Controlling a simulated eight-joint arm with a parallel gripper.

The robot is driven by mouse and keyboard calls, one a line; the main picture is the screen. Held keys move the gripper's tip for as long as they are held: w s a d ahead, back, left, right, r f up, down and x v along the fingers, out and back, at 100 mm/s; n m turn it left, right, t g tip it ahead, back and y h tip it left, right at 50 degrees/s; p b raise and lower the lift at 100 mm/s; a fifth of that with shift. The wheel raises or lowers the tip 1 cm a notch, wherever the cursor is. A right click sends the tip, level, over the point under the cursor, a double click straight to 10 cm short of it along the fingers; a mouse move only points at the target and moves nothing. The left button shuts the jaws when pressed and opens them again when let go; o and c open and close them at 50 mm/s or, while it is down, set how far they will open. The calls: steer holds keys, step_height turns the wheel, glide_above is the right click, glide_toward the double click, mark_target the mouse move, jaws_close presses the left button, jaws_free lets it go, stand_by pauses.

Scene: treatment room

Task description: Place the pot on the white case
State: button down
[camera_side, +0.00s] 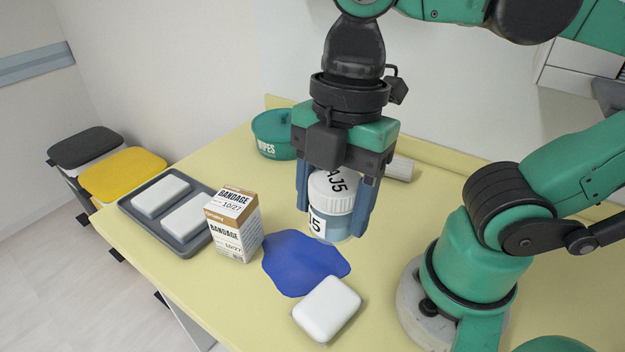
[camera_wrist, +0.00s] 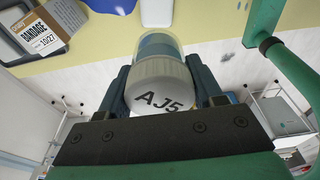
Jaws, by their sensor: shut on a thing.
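The pot (camera_side: 332,190) is a jar with a white ribbed lid marked AJ5 and a blue-and-white label. It is roughly upright between the two blue fingers of my gripper (camera_side: 335,212), which is shut on it. In the wrist view the pot's lid (camera_wrist: 160,90) fills the space between the fingers. I cannot tell whether its base is clear of the table. The white case (camera_side: 327,309) is a rounded white block lying on the table near the front, below the pot in the side view, apart from it. Nothing rests on its top.
A blue flat patch (camera_side: 303,262) lies between pot and case. A bandage box (camera_side: 235,226) stands to the left, beside a grey tray (camera_side: 183,246) holding two white blocks. A green wipes tub (camera_side: 272,134) and a white cylinder (camera_side: 401,169) are behind.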

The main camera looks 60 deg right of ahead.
step_height(320, 180, down, 14)
steer(key=shift+f, duration=0.2)
stand_by(0.5)
steer(key=shift+f, duration=0.1)
steer(key=shift+c, duration=0.7)
jaws_free()
